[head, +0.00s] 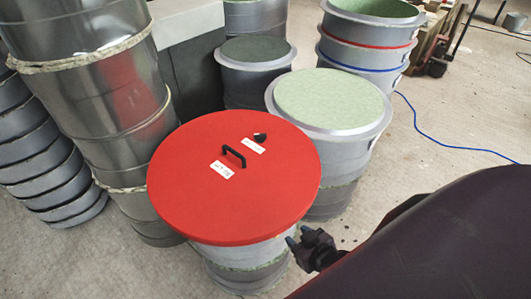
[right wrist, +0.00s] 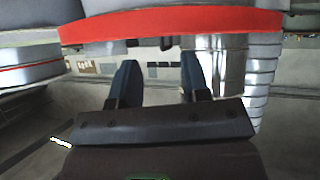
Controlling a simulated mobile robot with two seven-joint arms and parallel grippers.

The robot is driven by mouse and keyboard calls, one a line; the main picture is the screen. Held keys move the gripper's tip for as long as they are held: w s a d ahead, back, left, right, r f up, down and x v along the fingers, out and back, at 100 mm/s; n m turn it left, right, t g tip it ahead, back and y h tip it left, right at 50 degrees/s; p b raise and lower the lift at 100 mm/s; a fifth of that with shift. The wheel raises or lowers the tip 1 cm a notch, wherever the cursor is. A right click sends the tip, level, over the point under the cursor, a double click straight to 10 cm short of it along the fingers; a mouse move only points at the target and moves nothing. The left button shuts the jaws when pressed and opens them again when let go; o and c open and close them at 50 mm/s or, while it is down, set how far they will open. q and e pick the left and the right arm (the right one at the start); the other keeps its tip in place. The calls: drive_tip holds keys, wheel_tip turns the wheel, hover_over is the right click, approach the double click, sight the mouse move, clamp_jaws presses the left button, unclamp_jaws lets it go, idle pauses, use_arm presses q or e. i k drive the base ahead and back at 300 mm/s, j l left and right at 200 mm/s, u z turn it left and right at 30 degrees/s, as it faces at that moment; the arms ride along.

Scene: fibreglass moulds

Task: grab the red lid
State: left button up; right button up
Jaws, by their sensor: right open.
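The round red lid (head: 225,200) lies on top of a grey cylindrical mould (head: 243,256) in the head view. It has a black handle (head: 234,155) near its middle and two white labels. My right gripper (head: 297,240) is at the lid's lower right edge, with its fingers pointing toward it. In the right wrist view the lid's red rim (right wrist: 170,24) crosses the top, above the two dark fingers (right wrist: 157,80). The fingers are apart with nothing visible between them. I cannot tell whether they touch the lid. My left gripper is not in view.
A mould with a pale green top (head: 333,98) stands close behind the lid on the right. A tall metal cylinder stack (head: 95,90) stands to the left. Further moulds (head: 370,38) stand at the back. A blue cable (head: 440,143) lies on the open floor at right.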

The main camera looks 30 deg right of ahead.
sight(210, 180)
drive_tip(key=i+j+z, duration=0.15)
drive_tip(key=z, duration=0.2)
drive_tip(key=i+j+z, duration=0.1)
drive_tip(key=z, duration=0.25)
drive_tip(key=j+z, duration=0.35)
drive_tip(key=i+j+z, duration=0.25)
drive_tip(key=j, duration=0.15)
